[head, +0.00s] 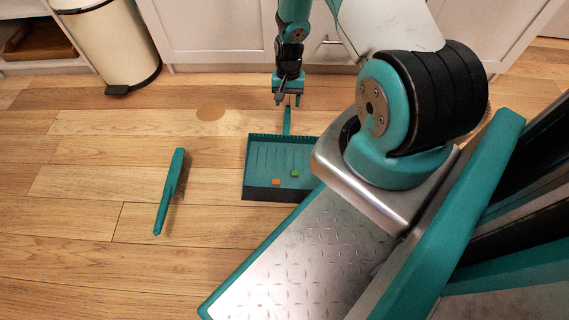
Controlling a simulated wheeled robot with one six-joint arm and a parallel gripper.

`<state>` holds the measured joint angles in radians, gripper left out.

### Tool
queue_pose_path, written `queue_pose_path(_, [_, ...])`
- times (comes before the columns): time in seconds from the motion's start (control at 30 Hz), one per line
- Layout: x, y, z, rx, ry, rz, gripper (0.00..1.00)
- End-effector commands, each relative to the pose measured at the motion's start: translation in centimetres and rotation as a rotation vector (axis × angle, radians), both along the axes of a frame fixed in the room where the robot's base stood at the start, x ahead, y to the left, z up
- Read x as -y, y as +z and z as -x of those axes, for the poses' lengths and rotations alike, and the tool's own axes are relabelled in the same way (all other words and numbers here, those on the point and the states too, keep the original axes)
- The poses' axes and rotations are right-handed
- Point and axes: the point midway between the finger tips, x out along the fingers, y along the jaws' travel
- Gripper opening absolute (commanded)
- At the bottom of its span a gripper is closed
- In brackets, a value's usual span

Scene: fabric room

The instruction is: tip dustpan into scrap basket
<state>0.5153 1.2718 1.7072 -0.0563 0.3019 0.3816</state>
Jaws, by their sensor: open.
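The teal dustpan (262,160) lies flat on the wooden floor in the head view. An orange scrap (276,183) and a green scrap (295,173) lie in it near its front side. Its narrow teal handle (287,121) points up the picture, toward the cabinets. My gripper (287,100) is open, pointing down at the far end of the handle. I cannot tell whether the fingers touch the handle. A cream bin with a black base and pedal (122,45), perhaps the scrap basket, stands at the upper left, its top cut off by the frame.
A teal hand brush (170,190) lies on the floor left of the dustpan. A round tan patch (210,114) is on the floor. White cabinets (205,35) line the back, with an open shelf (38,45) at far left.

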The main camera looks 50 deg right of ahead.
Motion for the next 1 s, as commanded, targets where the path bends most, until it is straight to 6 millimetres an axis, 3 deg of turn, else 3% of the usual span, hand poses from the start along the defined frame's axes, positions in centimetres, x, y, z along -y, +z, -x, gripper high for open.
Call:
queue_pose_path(0.1, [-0.3,-2.5,0.2,-0.002,0.0,-0.001,0.53])
queue_pose_path(0.4, [-0.7,-5.8,0.6,-0.001,0.0,-0.002,0.53])
queue_pose_path(0.77, [-0.7,-6.1,0.6,0.0,0.0,0.0,0.53])
queue_pose_path(0.87, [-0.7,-6.1,0.6,0.0,0.0,0.0,0.35])
queue_pose_path(1.0, [-0.7,-6.1,0.6,0.0,0.0,0.0,0.03])
